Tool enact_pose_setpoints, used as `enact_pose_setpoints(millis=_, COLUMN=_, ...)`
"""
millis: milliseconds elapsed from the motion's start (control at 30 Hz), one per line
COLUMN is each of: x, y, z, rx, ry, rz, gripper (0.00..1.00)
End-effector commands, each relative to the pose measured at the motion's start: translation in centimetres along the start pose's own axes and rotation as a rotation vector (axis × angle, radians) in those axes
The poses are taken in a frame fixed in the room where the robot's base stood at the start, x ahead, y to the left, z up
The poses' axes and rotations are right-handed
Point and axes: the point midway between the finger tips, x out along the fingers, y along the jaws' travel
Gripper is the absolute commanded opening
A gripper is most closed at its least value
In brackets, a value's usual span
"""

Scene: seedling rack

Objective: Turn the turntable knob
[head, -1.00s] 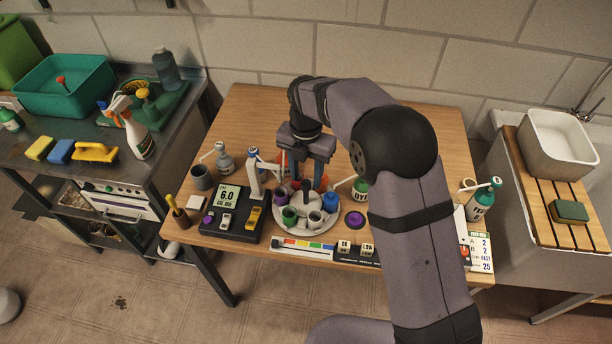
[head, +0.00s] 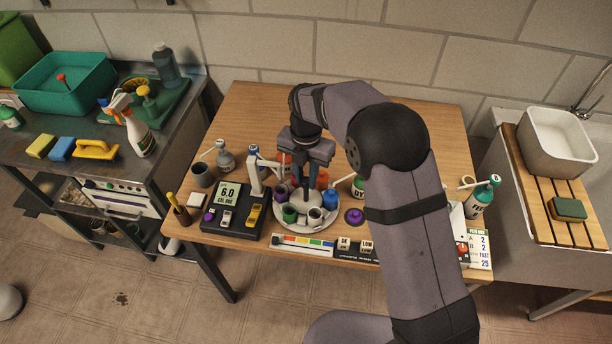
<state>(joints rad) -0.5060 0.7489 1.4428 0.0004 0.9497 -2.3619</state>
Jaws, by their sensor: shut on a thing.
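The turntable (head: 303,226) is a round pale disc near the front middle of the wooden table. It carries several small cups: a purple cup (head: 281,192), a green cup (head: 289,213), a grey cup (head: 315,216) and a blue cup (head: 330,199). My gripper (head: 304,192) points straight down over the middle of the turntable, with its fingers among the cups. It is shut on the knob at the centre, which is mostly hidden behind the fingers.
Left of the turntable stand a dark meter box (head: 229,208) and a white-and-blue holder (head: 256,170). A colour strip (head: 303,245) lies in front. A purple-topped round item (head: 354,217) and a bottle (head: 358,187) sit close on the right. The table's back left is clear.

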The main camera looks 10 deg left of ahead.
Motion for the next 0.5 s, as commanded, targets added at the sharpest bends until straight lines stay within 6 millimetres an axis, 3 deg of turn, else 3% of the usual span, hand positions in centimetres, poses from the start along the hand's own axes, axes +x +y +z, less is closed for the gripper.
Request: enact_pose_setpoints(millis=500, x=-0.07, y=0.00, z=0.06, rx=0.291, ry=-0.001, rz=-0.001, gripper=0.00)
